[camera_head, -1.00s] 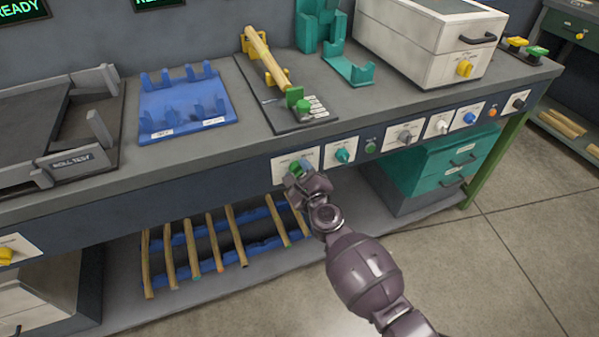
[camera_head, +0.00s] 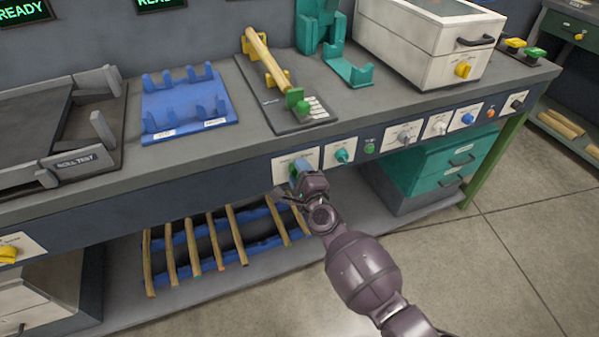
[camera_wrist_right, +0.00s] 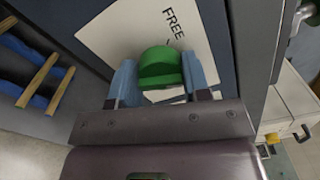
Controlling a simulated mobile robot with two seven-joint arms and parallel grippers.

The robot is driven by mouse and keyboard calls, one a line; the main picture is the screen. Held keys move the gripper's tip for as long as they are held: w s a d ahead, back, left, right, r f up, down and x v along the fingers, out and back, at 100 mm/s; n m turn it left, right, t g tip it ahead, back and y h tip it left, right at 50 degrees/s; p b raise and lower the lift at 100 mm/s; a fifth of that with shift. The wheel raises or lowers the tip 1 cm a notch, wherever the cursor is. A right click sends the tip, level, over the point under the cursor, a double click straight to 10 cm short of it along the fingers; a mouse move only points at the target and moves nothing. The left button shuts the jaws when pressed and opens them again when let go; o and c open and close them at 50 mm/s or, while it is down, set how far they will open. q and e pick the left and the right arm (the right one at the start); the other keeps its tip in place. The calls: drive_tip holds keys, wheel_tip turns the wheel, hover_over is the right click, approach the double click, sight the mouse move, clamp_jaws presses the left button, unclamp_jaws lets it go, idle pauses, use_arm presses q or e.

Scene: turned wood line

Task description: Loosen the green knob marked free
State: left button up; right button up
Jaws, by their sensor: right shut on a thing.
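The green knob (camera_wrist_right: 160,68) sits on a white plate (camera_wrist_right: 112,35) marked "FREE" in the right wrist view. My right gripper (camera_wrist_right: 160,82) has its two blue fingers on either side of the knob, shut on it. In the head view the right gripper (camera_head: 298,170) is at the left white plate (camera_head: 281,163) on the bench's front panel, and it mostly hides the knob there. My left gripper is not in view.
Right of the plate on the same panel are a teal knob (camera_head: 342,156), a green button (camera_head: 369,148) and several other knobs. Above, a wooden rod (camera_head: 266,58) lies in a yellow fixture. Wooden rods rest on a blue rack (camera_head: 206,268) below.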

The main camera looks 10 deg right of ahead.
drive_tip(key=n, duration=0.3)
drive_tip(key=shift+n+p, duration=0.35)
drive_tip(key=shift+n, duration=0.05)
drive_tip(key=n, duration=0.2)
drive_tip(key=shift+n, duration=0.4)
drive_tip(key=n+p, duration=0.1)
drive_tip(key=n, duration=0.3)
drive_tip(key=shift+f+n+p, duration=0.15)
drive_tip(key=shift+n+p, duration=0.25)
drive_tip(key=shift+n, duration=0.7)
drive_tip(key=o, duration=0.9)
